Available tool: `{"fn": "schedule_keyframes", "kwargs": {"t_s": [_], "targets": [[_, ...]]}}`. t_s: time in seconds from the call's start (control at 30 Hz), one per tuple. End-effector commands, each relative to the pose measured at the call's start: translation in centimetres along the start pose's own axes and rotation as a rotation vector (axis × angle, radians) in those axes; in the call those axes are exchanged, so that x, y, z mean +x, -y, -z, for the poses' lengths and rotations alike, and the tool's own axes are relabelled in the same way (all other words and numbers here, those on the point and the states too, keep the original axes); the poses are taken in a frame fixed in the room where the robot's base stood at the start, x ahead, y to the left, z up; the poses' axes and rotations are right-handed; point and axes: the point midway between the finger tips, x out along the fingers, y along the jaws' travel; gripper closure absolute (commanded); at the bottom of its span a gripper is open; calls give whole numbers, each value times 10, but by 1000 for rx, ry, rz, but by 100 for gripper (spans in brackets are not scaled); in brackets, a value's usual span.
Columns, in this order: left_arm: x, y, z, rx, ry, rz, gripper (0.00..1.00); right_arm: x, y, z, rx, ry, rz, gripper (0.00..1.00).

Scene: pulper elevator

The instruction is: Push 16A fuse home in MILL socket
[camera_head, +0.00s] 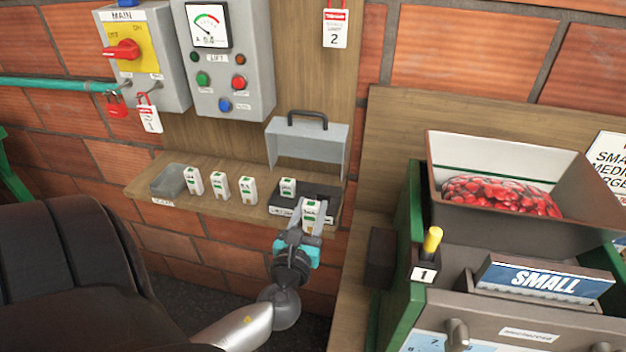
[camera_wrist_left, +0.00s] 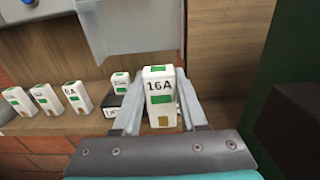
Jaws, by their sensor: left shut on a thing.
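My left gripper (camera_head: 309,220) is shut on a white 16A fuse (camera_head: 311,212) at the right end of the black fuse block (camera_head: 277,210). In the left wrist view the 16A fuse (camera_wrist_left: 160,97) stands upright between the two grey fingers (camera_wrist_left: 160,100), its label and green marks facing the camera. The fuse hides the right socket, so I cannot tell how deep it sits or whether it touches. Another white fuse (camera_head: 288,187) stands in the left part of the block. The grey cover (camera_head: 307,146) with a black handle is raised above the block. My right gripper is not in view.
Three loose white fuses (camera_head: 219,186) and a grey tray (camera_head: 168,181) stand on the wooden shelf (camera_head: 150,192) to the left. The control box (camera_head: 222,60) hangs above. A green-sided machine with a hopper (camera_head: 500,215) of red berries stands to the right.

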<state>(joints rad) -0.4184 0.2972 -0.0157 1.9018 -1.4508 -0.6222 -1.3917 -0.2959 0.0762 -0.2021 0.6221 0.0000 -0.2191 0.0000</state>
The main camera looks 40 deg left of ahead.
Motion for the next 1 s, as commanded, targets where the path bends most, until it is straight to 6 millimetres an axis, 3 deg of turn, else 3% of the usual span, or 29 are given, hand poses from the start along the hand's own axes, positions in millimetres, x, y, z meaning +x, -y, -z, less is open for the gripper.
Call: {"fn": "schedule_keyframes", "kwargs": {"t_s": [0.37, 1.0], "targets": [[4, 1, 0, 0, 0, 1, 100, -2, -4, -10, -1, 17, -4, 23], [66, 1, 4, 0, 1, 1, 100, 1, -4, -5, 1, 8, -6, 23]]}}
